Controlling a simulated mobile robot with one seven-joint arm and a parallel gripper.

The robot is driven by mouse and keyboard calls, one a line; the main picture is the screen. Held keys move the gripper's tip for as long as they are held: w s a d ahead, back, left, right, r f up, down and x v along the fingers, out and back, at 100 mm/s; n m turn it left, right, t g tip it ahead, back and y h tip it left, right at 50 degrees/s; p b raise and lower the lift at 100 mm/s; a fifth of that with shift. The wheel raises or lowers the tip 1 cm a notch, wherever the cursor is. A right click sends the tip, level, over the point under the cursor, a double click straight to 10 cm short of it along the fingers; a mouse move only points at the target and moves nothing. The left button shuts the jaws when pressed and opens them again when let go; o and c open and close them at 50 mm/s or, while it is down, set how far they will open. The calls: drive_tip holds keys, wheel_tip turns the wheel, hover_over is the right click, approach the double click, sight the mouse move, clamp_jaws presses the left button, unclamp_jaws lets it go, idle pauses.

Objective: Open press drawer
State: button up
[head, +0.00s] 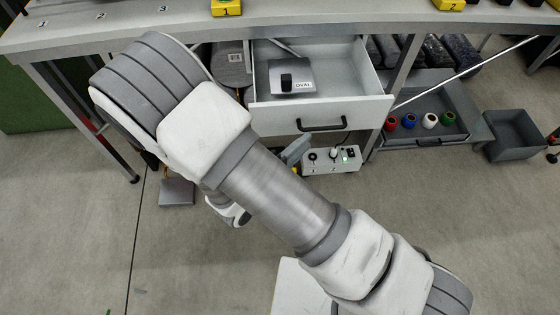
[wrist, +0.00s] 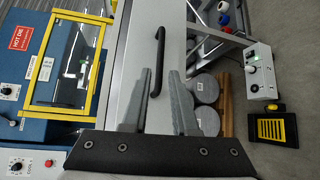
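The press drawer (head: 320,113) under the bench is pulled out in the head view, its inside showing. Its white front also shows in the wrist view (wrist: 172,25), turned on its side. The black bar handle (head: 322,125) is on that front; in the wrist view the handle (wrist: 158,60) appears beyond and partly between my fingertips. My gripper (wrist: 160,72) is open, with nothing held. In the head view my gripper (head: 298,150) is mostly hidden by my arm; a finger shows below and left of the handle, apart from it.
A grey plate (head: 305,70) marked OVAL with a black knob lies in the drawer. A control box (head: 332,159) stands below. A grey tray (head: 432,130) with coloured spools is at right, beside a grey bin (head: 513,135). A yellow-framed machine (wrist: 70,60) is at left in the wrist view.

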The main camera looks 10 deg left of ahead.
drive_tip(key=v, duration=0.9)
drive_tip(key=shift+p, duration=0.3)
drive_tip(key=shift+s+r, duration=0.1)
drive_tip(key=s+d+r+m+g+y, duration=0.1)
drive_tip(key=d+r+m+g+y, duration=0.2)
drive_tip(key=d+r+m+g, duration=1.05)
drive_tip(key=s+d+r+t+y+p, duration=0.1)
drive_tip(key=r+p, duration=0.3)
drive_tip(key=r, duration=0.4)
drive_tip(key=d+r+t+y+p, duration=0.2)
drive_tip(key=d+r+p, duration=0.2)
drive_tip(key=r, duration=0.4)
drive_tip(key=s+d+r+t+y+p, duration=0.1)
drive_tip(key=d+r+t+y+p, duration=0.1)
drive_tip(key=r, duration=0.6)
drive_tip(key=shift+s+d+r+p, duration=0.3)
drive_tip(key=shift+d+p, duration=0.2)
drive_tip(key=shift+p, duration=0.65)
